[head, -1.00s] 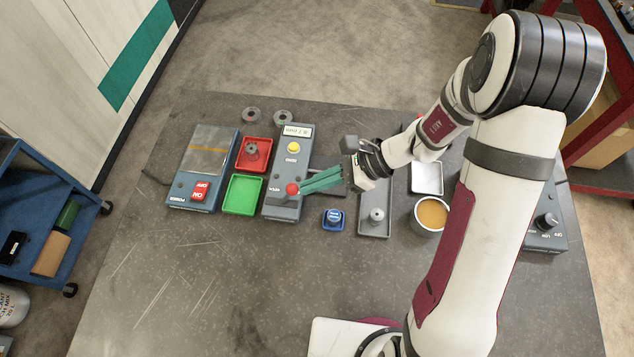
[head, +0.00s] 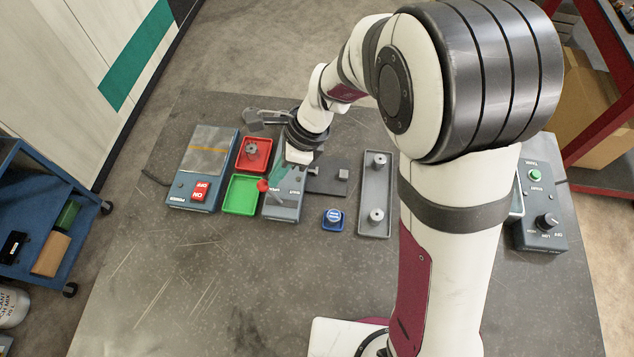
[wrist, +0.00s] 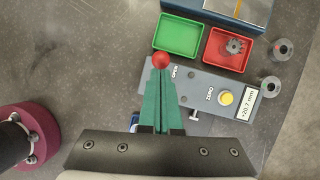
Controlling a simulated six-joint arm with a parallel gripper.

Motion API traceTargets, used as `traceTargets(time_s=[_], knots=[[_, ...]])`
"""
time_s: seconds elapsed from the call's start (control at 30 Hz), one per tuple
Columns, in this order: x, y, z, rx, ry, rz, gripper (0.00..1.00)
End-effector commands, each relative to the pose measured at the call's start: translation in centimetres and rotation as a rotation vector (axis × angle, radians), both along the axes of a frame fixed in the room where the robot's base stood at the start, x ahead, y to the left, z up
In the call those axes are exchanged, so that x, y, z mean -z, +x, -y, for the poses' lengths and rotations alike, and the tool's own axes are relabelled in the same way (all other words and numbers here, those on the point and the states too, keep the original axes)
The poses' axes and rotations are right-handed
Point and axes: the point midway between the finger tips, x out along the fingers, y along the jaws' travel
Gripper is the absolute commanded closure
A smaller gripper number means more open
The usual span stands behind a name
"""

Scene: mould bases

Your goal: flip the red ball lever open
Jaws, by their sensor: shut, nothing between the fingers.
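The red ball (head: 263,186) tops the lever on the grey gauge box (head: 283,208). In the head view it leans left, over the edge of the box beside the green tray. In the wrist view the red ball (wrist: 161,60) is just beyond my fingertips, left of the OPEN label. My gripper (wrist: 161,78) has its green fingers shut with nothing between them, and the tips appear to touch or nearly touch the ball. In the head view my gripper (head: 270,180) is over the box, and my wrist hides the box's far end. The lever rod is mostly hidden in the wrist view.
A green tray (head: 230,206) and a red tray (head: 266,149) holding a gear sit left of the box. The yellow button (wrist: 226,98) is beside a display reading +20.7 mm. A blue block (head: 333,228) stands right. The table front is clear.

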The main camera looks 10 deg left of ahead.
Motion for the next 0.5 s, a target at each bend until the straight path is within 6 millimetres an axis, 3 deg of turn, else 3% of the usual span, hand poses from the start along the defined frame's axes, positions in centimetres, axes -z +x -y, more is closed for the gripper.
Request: traceTargets(time_s=[0.5], knots=[[0.05,0.03,-1.17,0.001,0.002,-0.001,1.00]])
